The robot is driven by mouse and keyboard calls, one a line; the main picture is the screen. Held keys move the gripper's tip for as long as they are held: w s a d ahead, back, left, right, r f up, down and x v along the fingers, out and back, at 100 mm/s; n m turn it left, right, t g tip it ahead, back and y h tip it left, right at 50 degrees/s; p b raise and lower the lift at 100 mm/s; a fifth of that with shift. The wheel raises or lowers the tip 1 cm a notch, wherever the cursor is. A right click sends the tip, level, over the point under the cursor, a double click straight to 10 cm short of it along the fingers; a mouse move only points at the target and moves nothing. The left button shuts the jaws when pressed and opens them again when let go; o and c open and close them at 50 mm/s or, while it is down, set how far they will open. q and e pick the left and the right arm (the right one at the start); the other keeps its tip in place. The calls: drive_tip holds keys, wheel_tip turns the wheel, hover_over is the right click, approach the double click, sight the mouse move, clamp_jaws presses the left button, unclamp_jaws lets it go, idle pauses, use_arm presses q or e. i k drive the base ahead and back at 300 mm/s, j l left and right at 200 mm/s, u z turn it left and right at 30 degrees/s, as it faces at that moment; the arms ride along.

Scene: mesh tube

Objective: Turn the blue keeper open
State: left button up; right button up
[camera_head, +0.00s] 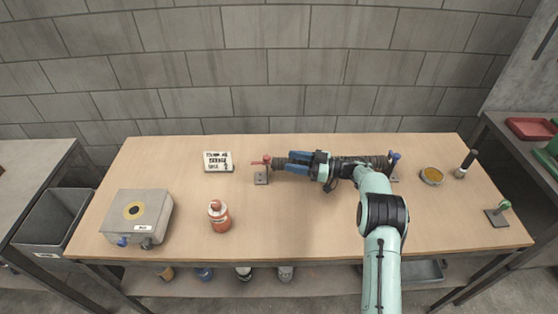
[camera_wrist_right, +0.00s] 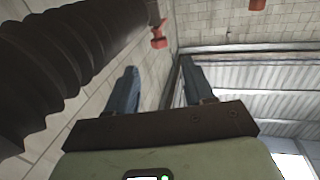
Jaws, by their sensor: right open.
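A dark ribbed tube (camera_head: 343,160) lies across the back middle of the table between two small stands. The blue keeper (camera_head: 395,157) stands at its right end, just right of my right forearm. A red keeper (camera_head: 262,160) is at its left end and shows in the wrist view (camera_wrist_right: 158,36). My right gripper (camera_head: 280,162) points left over the tube's left part, its blue fingers apart and empty, away from the blue keeper. In the wrist view the open fingers (camera_wrist_right: 159,72) have the tube beside them on the left. My left gripper is not in view.
A grey box (camera_head: 155,215) and a red bottle (camera_head: 219,216) stand on the left half. A labelled card (camera_head: 217,161) lies at the back. A yellow-filled dish (camera_head: 432,176), a dark-handled tool (camera_head: 467,164) and a green keeper on a stand (camera_head: 503,206) are at the right. The front middle is clear.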

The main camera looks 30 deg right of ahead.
sight(395, 157)
drive_tip(key=k, duration=1.5)
